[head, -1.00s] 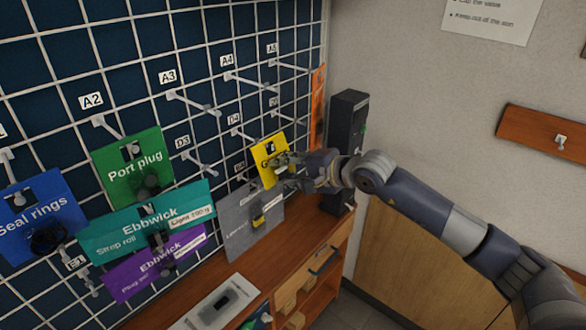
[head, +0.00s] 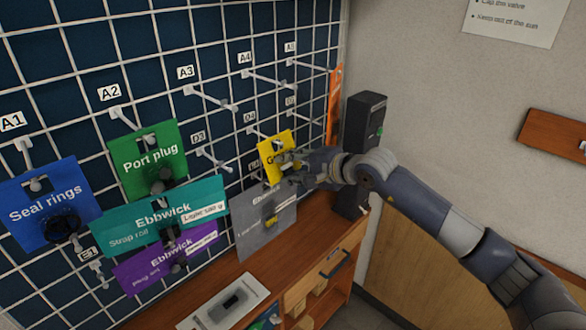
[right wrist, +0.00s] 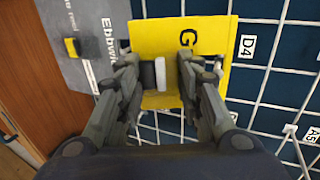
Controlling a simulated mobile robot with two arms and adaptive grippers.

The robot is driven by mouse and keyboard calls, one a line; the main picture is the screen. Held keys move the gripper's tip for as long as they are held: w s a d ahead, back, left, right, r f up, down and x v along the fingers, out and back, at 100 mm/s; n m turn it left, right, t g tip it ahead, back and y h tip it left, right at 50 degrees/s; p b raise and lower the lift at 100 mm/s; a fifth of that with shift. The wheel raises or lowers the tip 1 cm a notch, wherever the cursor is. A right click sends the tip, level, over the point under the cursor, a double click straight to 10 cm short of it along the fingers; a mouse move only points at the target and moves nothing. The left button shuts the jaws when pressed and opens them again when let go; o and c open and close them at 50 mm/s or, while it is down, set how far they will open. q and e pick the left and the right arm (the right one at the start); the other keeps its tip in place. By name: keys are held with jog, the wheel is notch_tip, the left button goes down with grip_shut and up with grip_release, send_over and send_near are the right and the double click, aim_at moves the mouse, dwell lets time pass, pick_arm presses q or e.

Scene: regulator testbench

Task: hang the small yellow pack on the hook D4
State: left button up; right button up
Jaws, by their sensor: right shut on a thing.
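The small yellow pack (head: 275,157) is held by my right gripper (head: 292,162) in front of the grid wall. The hook D4 (head: 256,133) runs toward the pack's upper edge. Its tip is hidden, so I cannot tell whether it passes through the pack's hole. My left gripper is out of view.
A grey Ebbwick pack (head: 262,225) hangs just below the yellow one. An orange pack (head: 334,100) hangs to the right, beside a dark upright box (head: 365,130). Teal (head: 150,220), green (head: 148,155), purple (head: 160,260) and blue (head: 45,205) packs hang left.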

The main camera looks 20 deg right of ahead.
dwell(0.4)
jog(key=o, duration=1.1)
jog(key=shift+o, duration=0.2)
jog(key=shift+s+d+r, duration=0.25)
jog(key=shift+s+d, duration=0.05)
jog(key=shift+s, duration=0.15)
jog(key=v, duration=1.1)
jog(key=shift+a, duration=0.1)
